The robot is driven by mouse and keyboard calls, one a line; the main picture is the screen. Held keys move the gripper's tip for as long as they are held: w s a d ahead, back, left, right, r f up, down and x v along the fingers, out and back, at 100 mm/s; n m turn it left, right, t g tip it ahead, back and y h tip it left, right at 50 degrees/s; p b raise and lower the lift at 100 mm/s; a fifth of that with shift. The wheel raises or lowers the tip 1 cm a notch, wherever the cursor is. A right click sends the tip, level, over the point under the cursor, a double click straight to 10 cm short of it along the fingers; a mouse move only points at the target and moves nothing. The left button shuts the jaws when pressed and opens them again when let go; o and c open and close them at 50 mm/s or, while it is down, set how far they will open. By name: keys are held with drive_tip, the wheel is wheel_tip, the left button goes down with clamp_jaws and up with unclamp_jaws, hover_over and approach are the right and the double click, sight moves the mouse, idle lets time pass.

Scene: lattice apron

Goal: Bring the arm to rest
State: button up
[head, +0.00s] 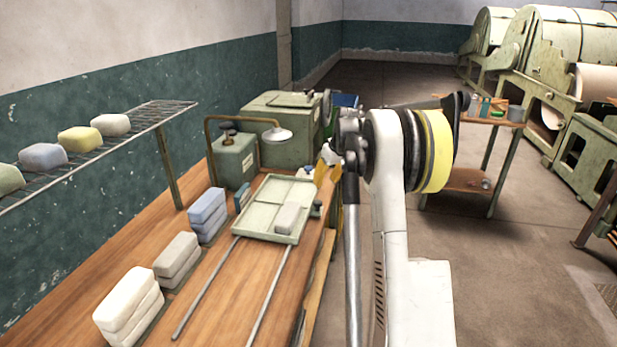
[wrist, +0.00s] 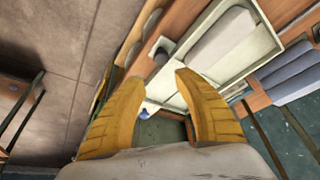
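My arm (head: 392,190) reaches out over the right edge of the wooden bench (head: 225,280). My gripper (head: 326,168), with yellow fingers, is partly hidden behind the arm in the head view, near the right side of the pale green tray (head: 262,236). In the wrist view the two fingers of my gripper (wrist: 157,76) stand apart with nothing between them. A grey block (head: 288,218) lies in the tray's near right compartment. The tray also shows in the wrist view (wrist: 180,103) beyond the fingertips.
Stacks of white (head: 128,305), grey (head: 177,260) and blue (head: 207,215) blocks stand along the bench's left. A wire shelf (head: 150,118) with several blocks is above. Green machine boxes (head: 285,125) stand behind the tray. The floor (head: 520,250) at right is largely clear.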

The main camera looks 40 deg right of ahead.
drive_tip(key=s+a+r, duration=0.3)
drive_tip(key=a+r, duration=0.1)
drive_tip(key=a, duration=0.5)
drive_tip(key=s+a+r+t, duration=0.1)
drive_tip(key=s+a+r, duration=0.3)
drive_tip(key=a, duration=0.5)
drive_tip(key=s+a+r, duration=0.3)
drive_tip(key=a+r, duration=0.1)
drive_tip(key=a, duration=0.6)
drive_tip(key=s+a+f, duration=0.3)
drive_tip(key=s+a, duration=0.4)
drive_tip(key=s, duration=0.3)
drive_tip(key=s+a+f+n+t, duration=0.1)
drive_tip(key=s+a+f, duration=0.2)
drive_tip(key=s+a, duration=0.5)
drive_tip(key=shift+s+a+f+t+y, duration=0.2)
drive_tip(key=shift+s+f+t+y, duration=0.15)
drive_tip(key=shift+s, duration=0.65)
